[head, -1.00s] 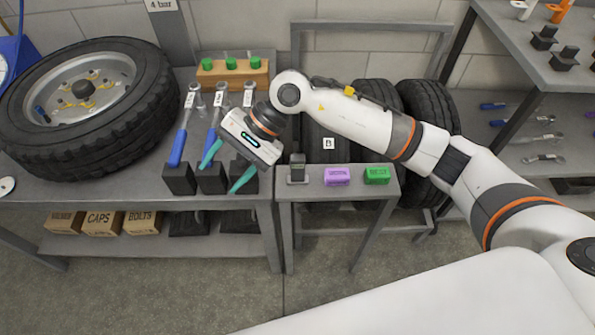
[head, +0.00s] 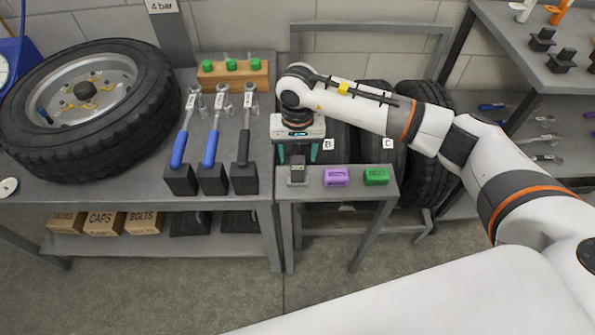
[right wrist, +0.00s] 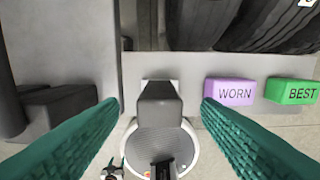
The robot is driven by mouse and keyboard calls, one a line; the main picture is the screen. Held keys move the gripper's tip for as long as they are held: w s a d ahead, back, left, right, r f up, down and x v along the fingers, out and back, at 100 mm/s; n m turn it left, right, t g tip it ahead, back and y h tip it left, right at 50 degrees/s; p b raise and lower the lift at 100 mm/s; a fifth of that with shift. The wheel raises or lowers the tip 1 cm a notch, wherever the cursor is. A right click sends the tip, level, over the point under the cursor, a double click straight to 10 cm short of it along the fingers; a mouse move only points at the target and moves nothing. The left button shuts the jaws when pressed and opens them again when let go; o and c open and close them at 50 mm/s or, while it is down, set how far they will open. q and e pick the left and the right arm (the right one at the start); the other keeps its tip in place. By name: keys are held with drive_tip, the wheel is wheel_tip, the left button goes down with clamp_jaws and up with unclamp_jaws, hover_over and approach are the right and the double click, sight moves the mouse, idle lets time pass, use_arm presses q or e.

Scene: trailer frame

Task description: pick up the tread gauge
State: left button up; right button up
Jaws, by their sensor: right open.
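The tread gauge (head: 297,174) seems to be the small dark grey block standing upright on a light base at the left end of the small grey stand (head: 340,196). In the right wrist view the dark block (right wrist: 160,104) stands between the two green fingers, apart from both. My right gripper (head: 298,154) is open and empty, pointing down just above and behind the block in the head view. My left gripper is not in view.
A purple block marked WORN (head: 336,177) and a green block marked BEST (head: 376,176) sit to the right on the stand. Torque wrenches (head: 212,150) in dark holders stand on the bench to the left. Tyres (head: 425,150) stand behind.

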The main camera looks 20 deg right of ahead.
sight(298, 171)
wheel_tip(298, 171, down, 5)
drive_tip(key=shift+s+r+p, duration=0.1)
drive_tip(key=shift+s+p, duration=0.05)
drive_tip(key=shift+p, duration=0.3)
drive_tip(key=c, duration=1.1)
